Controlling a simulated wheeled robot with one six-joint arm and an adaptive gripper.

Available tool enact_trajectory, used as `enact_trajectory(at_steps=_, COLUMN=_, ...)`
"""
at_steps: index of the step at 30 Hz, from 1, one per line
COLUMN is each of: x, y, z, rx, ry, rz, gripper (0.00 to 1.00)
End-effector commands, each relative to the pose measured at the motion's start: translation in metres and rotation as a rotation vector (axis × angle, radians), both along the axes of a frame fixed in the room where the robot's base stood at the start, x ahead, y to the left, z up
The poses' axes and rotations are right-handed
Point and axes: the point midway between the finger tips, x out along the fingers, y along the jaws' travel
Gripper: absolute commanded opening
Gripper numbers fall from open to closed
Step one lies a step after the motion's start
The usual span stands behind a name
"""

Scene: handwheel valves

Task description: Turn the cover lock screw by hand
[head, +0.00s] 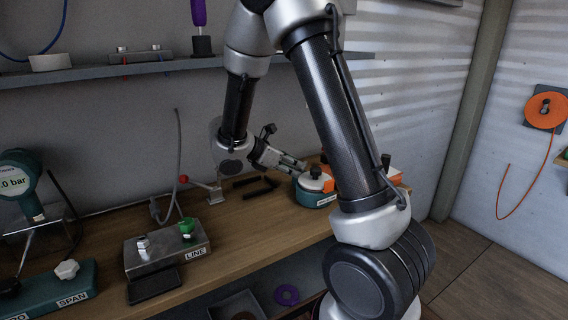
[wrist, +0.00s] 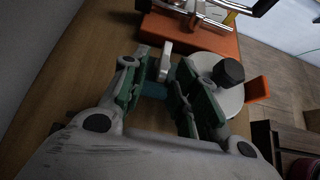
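The teal unit (head: 310,198) with a round white cover stands on the bench. The white cover (wrist: 207,62) bears a black knob (wrist: 228,71) and has an orange tab (wrist: 257,89) at its edge. A small white upright wing-shaped piece (wrist: 165,63), which looks like the lock screw, stands beside the cover in the wrist view. My gripper (wrist: 158,72) is open, its green-padded fingers either side of that piece; I cannot tell whether they touch it. In the head view my gripper (head: 303,166) is at the unit's back left, and the screw cannot be made out.
An orange case (wrist: 190,36) with a metal handle lies just beyond the unit. A red-knobbed lever (head: 184,179) and black bars (head: 262,187) are to the left on the bench. The LINE valve block (head: 168,250) is nearer. A shelf (head: 110,72) runs along the wall above.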

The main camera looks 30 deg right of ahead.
Motion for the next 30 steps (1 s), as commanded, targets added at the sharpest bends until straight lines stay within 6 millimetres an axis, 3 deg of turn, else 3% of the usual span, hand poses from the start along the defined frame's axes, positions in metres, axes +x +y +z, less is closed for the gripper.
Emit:
enact_trajectory(at_steps=3, x=0.005, y=-0.003, z=-0.003, rx=-0.001, ry=0.004, rz=-0.171, gripper=0.27)
enact_trajectory(at_steps=23, x=-0.011, y=-0.008, z=-0.003, rx=-0.006, ry=0.013, rz=-0.164, gripper=0.27)
enact_trajectory(at_steps=24, x=-0.011, y=-0.008, z=-0.003, rx=-0.006, ry=0.013, rz=-0.164, gripper=0.42)
enact_trajectory(at_steps=26, x=-0.011, y=-0.008, z=-0.003, rx=-0.006, ry=0.013, rz=-0.164, gripper=0.33)
enact_trajectory(at_steps=30, x=-0.011, y=-0.008, z=-0.003, rx=-0.006, ry=0.013, rz=-0.164, gripper=0.33)
